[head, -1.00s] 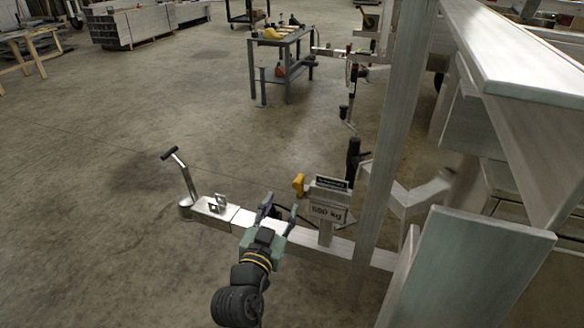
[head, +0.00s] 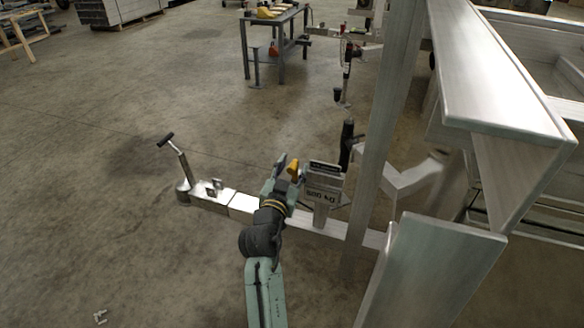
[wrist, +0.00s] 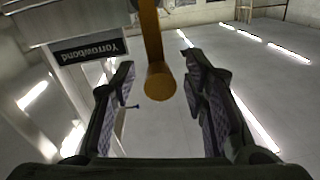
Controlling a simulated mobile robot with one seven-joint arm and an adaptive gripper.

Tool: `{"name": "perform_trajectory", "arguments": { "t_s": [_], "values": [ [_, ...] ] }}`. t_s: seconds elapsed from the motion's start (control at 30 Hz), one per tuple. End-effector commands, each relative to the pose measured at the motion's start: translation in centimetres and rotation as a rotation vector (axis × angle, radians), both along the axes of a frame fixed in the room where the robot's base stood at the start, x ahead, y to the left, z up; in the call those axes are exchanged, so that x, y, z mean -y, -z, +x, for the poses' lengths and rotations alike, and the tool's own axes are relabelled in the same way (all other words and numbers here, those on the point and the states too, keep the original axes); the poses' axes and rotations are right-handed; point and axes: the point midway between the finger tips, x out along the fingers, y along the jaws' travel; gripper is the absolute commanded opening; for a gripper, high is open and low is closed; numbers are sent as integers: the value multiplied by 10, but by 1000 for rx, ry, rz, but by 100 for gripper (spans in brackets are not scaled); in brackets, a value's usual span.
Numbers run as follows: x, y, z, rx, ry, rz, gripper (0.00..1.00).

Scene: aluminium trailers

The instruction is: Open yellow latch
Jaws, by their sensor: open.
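The yellow latch (head: 294,169) sticks up at the left side of the grey winch box (head: 324,181) on the trailer's drawbar. My gripper (head: 287,168) is open, with its fingertips beside the latch in the head view. In the wrist view the yellow latch (wrist: 159,84) comes down from the top edge, and its rounded end lies between my two open fingers (wrist: 162,100). I see no finger touching it.
The box's dark label plate (wrist: 88,50) is left of the latch in the wrist view. A trailer upright (head: 388,130) stands right of the box. A hitch lever (head: 178,158) rises at the drawbar's far left. A workbench (head: 276,42) stands far behind on open floor.

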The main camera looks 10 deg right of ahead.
Motion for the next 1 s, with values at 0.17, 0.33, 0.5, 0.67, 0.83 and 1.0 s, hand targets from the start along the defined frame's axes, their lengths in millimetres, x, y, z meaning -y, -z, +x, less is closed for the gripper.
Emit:
{"name": "perform_trajectory", "arguments": {
  "t_s": [0.17, 0.33, 0.5, 0.67, 0.83, 1.0],
  "values": [
    [0, 0, 0, 0, 0, 0, 36],
    [0, 0, 0, 0, 0, 0, 25],
    [0, 0, 0, 0, 0, 0, 13],
    [0, 0, 0, 0, 0, 0, 3],
    [0, 0, 0, 0, 0, 0, 0],
    [0, 0, 0, 0, 0, 0, 0]
  ]
}}
